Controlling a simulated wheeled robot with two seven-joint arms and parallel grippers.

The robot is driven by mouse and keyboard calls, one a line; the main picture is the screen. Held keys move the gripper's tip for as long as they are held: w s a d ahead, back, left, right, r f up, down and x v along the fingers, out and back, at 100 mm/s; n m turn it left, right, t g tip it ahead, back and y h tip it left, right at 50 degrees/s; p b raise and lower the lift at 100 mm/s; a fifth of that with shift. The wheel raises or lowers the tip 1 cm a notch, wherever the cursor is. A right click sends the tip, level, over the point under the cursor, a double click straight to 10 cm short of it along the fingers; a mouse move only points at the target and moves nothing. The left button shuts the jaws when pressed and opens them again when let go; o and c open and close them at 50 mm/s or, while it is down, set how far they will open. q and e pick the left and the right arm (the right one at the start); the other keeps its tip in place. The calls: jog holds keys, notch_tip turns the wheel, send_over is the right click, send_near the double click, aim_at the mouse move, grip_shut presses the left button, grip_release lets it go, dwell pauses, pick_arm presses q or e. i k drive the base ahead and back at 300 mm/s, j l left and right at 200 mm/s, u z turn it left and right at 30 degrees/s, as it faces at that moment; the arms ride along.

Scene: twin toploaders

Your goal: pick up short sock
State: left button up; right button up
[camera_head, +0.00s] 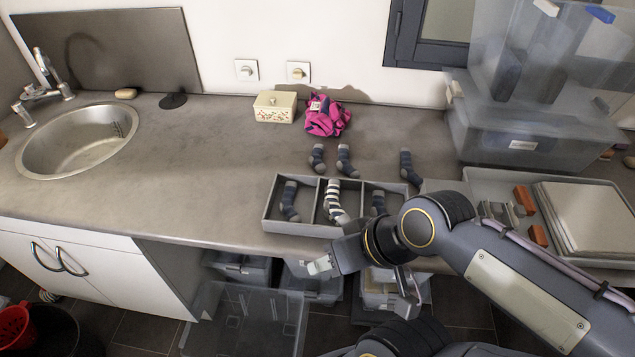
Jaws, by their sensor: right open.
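Several dark blue-grey socks with grey toes and heels are on the counter. Two loose socks, a short-looking one (317,157) and a slightly longer one (345,161), lie behind the grey divided tray (268,212). A third loose sock (408,168) lies to their right. In the tray, a dark sock (289,200) is in the left compartment, a black-and-white striped sock (334,200) in the middle and another dark sock (378,203) in the right. My right gripper (364,286) is open and empty in front of the tray; my wrist hides its front right corner. My left gripper is out of view.
A pink cloth (326,116) and a floral box (275,107) stand near the wall. A sink (80,140) is at left. A larger grey tray (480,186) and clear bins (535,130) fill the right. The counter left of the divided tray is clear.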

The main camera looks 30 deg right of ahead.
aim_at(315, 160)
jog(key=z, duration=1.7)
